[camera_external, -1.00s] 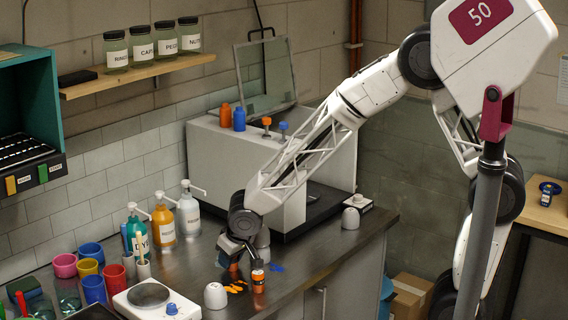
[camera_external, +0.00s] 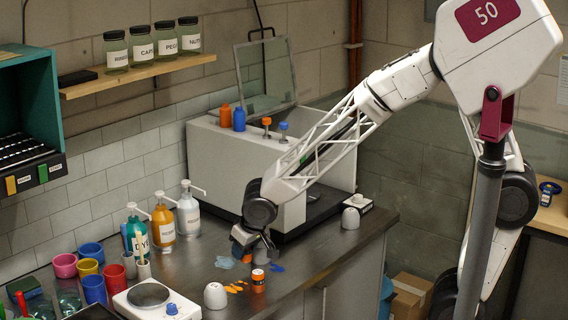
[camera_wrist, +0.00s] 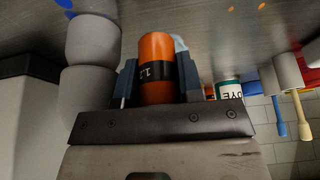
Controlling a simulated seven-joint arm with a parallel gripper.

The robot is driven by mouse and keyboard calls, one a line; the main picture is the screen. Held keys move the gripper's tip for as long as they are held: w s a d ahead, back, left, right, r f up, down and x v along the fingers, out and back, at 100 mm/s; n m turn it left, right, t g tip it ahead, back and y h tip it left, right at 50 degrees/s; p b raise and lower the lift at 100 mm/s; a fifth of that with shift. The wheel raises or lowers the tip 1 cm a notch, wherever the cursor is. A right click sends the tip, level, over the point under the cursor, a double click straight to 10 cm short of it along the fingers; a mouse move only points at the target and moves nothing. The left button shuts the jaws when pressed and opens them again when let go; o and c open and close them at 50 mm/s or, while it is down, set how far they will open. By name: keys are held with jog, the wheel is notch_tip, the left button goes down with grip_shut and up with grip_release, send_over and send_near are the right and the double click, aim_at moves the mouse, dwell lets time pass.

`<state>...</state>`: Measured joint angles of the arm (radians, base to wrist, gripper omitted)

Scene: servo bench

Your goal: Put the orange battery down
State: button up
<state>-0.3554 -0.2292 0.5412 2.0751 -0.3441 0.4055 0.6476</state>
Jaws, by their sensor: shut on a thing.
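The orange battery (camera_wrist: 158,50) has a dark label band and sits between the two fingers of my gripper (camera_wrist: 158,82) in the wrist view. The fingers are shut on its sides. In the external view my gripper (camera_external: 248,250) is low over the metal bench (camera_external: 310,258), and the held battery is largely hidden there. I cannot tell the gap below it. Another orange, labelled cylinder (camera_external: 258,281) stands upright on the bench just in front of my gripper.
Orange, blue and pale blue patches (camera_external: 225,262) lie near my gripper. A white domed object (camera_external: 215,295) and a hotplate (camera_external: 150,298) stand at the front left. Bottles (camera_external: 188,212) and cups stand behind. Grey cylinders (camera_wrist: 92,60) are close beside my gripper in the wrist view. The bench's right front is clear.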

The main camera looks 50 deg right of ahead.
jog(key=s+d, duration=0.1)
jog(key=s, duration=0.2)
jog(key=s+d, duration=0.1)
jog(key=s, duration=0.3)
jog(key=s+d+r, duration=0.1)
jog(key=s, duration=0.3)
jog(key=shift+d, duration=0.3)
dwell(0.4)
notch_tip(320, 180, up, 18)
jog(key=w+a+m+g+h, duration=0.3)
jog(key=w+m, duration=1)
jog(key=w, duration=1.7)
jog(key=shift+m+h, duration=0.3)
jog(key=shift+h, duration=0.2)
jog(key=f, duration=0.1)
jog(key=w+f, duration=0.1)
jog(key=f, duration=0.1)
jog(key=w+f, duration=0.1)
jog(key=shift+a+f, duration=0.3)
jog(key=shift+f, duration=0.05)
